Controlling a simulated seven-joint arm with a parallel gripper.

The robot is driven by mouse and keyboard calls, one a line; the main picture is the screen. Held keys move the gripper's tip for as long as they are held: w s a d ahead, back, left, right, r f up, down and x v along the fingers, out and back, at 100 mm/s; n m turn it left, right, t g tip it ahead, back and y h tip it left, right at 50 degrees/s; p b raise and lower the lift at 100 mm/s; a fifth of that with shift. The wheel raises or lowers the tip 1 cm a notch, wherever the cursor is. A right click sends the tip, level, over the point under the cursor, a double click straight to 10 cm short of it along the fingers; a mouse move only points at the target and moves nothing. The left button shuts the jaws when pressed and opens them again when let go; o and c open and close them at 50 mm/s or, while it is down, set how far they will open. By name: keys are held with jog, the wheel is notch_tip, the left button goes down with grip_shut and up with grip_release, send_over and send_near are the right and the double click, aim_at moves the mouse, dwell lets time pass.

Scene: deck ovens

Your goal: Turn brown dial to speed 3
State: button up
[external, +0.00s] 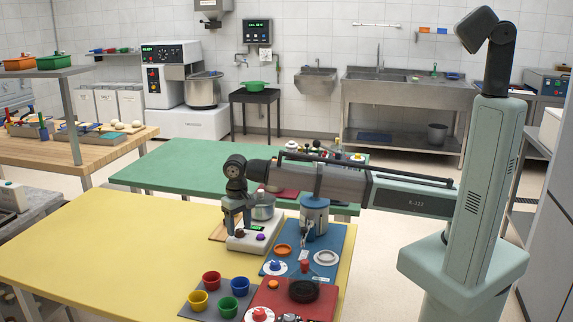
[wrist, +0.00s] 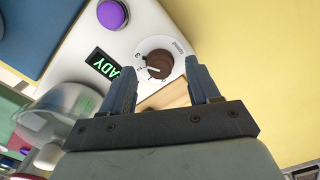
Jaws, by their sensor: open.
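The brown dial (wrist: 159,66) is on a white appliance base (wrist: 75,62), on a round white scale plate. Its pale pointer mark points left in the wrist view, towards small marks too small to read surely. My gripper (wrist: 160,64) is open, with one finger on each side of the dial; I cannot tell whether they touch it. In the external view my gripper (external: 237,214) points down over the front left of the white appliance (external: 240,244); the dial is not clear there.
A purple button (wrist: 112,14) and a green-lit display (wrist: 103,66) ending in "ADY" are close to the dial. A blue mat (external: 335,243) with a blue-grey device (external: 314,216) lies to the right. Colored cups (external: 211,280) stand in front. The yellow table (external: 110,240) is clear on the left.

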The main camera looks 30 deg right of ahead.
jog(key=shift+f, duration=0.55)
jog(key=shift+c, duration=0.2)
jog(key=c, duration=1)
jog(key=shift+n, duration=0.5)
jog(key=o, duration=1)
jog(key=shift+o, duration=0.2)
